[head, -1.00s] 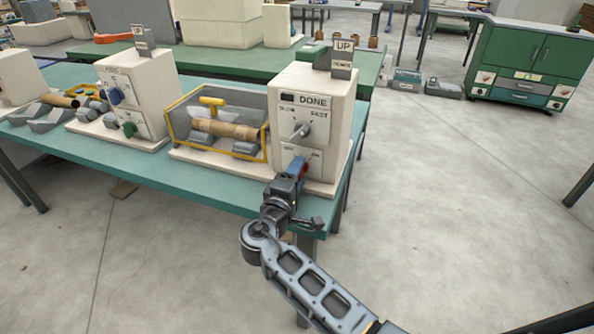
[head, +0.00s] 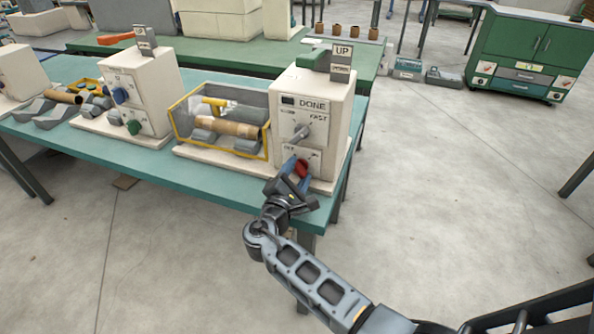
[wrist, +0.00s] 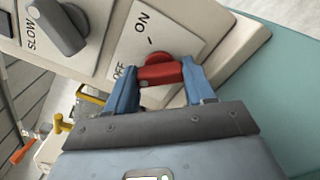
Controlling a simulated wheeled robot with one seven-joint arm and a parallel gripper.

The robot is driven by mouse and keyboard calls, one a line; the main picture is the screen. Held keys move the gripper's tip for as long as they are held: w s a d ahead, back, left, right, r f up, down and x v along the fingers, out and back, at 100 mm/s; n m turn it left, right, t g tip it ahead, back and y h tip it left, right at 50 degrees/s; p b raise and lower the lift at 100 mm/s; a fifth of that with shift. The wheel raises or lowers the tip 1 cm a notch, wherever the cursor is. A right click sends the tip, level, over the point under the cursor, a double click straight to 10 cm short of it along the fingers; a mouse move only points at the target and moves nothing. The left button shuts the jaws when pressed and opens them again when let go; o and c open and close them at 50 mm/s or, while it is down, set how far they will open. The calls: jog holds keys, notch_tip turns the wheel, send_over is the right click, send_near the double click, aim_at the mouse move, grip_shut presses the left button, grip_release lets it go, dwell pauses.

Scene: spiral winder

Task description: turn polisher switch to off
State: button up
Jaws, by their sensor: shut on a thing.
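The polisher (head: 318,118) is a cream box with a "DONE" display at the right end of the teal bench. Its red on/off switch (wrist: 160,72) is low on the front panel. My gripper (wrist: 161,82) is shut on the red switch, with one blue finger on each side of it. In the wrist view the "OFF" mark is at the left of the switch and the "ON" mark is above it. The switch handle lies across the picture, its left end toward the "OFF" side. In the head view my gripper (head: 298,176) partly hides the switch.
A grey SLOW/FAST knob (head: 301,132) is above the switch. A yellow-framed clear guard (head: 268,135) with a brown tube inside stands left of the box. Another cream machine (head: 150,85) stands further left. The floor on the right is open.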

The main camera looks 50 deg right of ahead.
jog(key=shift+f, duration=0.1)
dwell(0.4)
jog(key=o, duration=1)
jog(key=shift+o, duration=0.2)
jog(key=shift+b+v, duration=0.65)
jog(key=shift+v, duration=3.35)
